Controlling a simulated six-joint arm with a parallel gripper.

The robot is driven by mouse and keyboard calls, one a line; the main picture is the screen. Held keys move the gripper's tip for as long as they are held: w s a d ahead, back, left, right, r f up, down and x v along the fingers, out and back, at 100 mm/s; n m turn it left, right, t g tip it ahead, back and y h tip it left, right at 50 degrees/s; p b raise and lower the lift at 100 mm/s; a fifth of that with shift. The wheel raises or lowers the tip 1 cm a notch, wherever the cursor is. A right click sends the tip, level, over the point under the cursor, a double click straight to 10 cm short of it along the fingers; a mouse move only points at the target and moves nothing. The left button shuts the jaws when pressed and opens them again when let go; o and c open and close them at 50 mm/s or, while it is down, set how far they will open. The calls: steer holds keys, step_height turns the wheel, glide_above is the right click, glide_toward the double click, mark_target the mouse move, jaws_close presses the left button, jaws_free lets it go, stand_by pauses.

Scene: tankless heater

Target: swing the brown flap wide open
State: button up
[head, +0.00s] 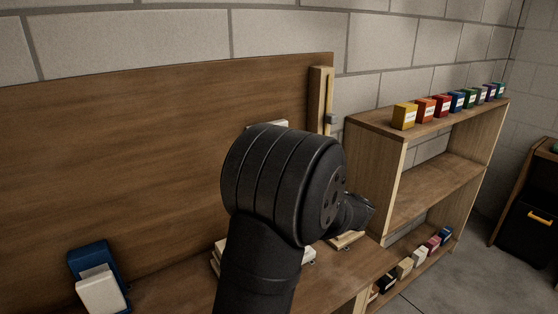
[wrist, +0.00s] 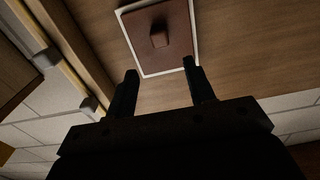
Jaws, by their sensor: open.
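The brown flap (wrist: 178,27) shows in the wrist view as a reddish-brown square panel with a small brown knob (wrist: 160,37) near its middle. It sits flat inside a thin white frame (wrist: 197,30) on a wooden board. My gripper (wrist: 160,69) is open and empty, its two black fingers apart and pointing toward the lower part of the flap. The knob appears beyond the fingertips, between their lines; I cannot tell the depth gap. In the head view my arm hides the flap and the fingers.
A shelf (head: 375,130) with several coloured boxes stands further right. A blue and white item (head: 100,283) is at lower left. Pale items lie partly hidden behind my arm.

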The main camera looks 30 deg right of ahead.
steer(key=w, duration=1.1)
jaws_close()
